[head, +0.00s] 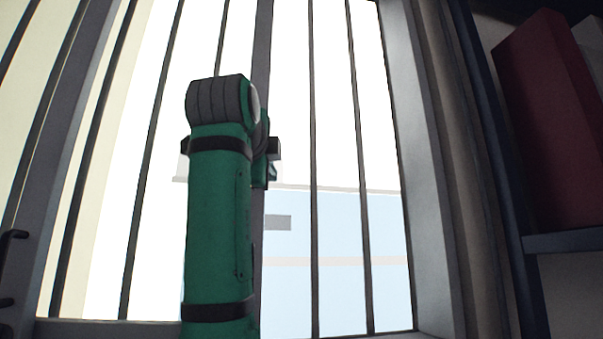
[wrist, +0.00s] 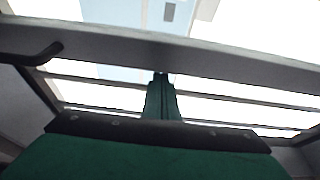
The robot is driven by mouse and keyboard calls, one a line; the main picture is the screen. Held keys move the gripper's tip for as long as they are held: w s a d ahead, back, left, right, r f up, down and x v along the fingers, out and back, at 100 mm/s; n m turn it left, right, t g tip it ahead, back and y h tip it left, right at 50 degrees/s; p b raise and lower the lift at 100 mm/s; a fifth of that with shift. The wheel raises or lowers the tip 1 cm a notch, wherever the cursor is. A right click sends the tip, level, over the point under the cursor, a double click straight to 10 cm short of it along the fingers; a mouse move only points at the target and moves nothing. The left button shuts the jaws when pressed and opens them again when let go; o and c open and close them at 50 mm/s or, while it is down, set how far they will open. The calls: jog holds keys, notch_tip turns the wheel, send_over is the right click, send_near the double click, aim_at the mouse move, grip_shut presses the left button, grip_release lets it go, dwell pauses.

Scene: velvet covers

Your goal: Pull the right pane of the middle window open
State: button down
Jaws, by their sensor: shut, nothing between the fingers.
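The middle window fills most of the head view, with a grey middle upright (head: 262,50) and thin dark bars. Its right pane (head: 340,230) lies between that upright and the right frame (head: 425,170); it looks shut, but I cannot be sure. My gripper shows in the wrist view (wrist: 161,80), its green fingers shut together with nothing between them. The fingertips are at or close to a grey frame bar (wrist: 230,62); I cannot tell if they touch. A dark curved handle (wrist: 38,55) sits on this bar, left of the fingers. In the head view my arm hides most of the gripper.
At the right stands a dark shelf (head: 570,242) with a dark red box (head: 550,120). A sill (head: 100,328) runs along the bottom.

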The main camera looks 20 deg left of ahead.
jog(key=shift+s+a, duration=0.65)
jog(key=shift+a, duration=0.2)
jog(key=shift+d, duration=0.1)
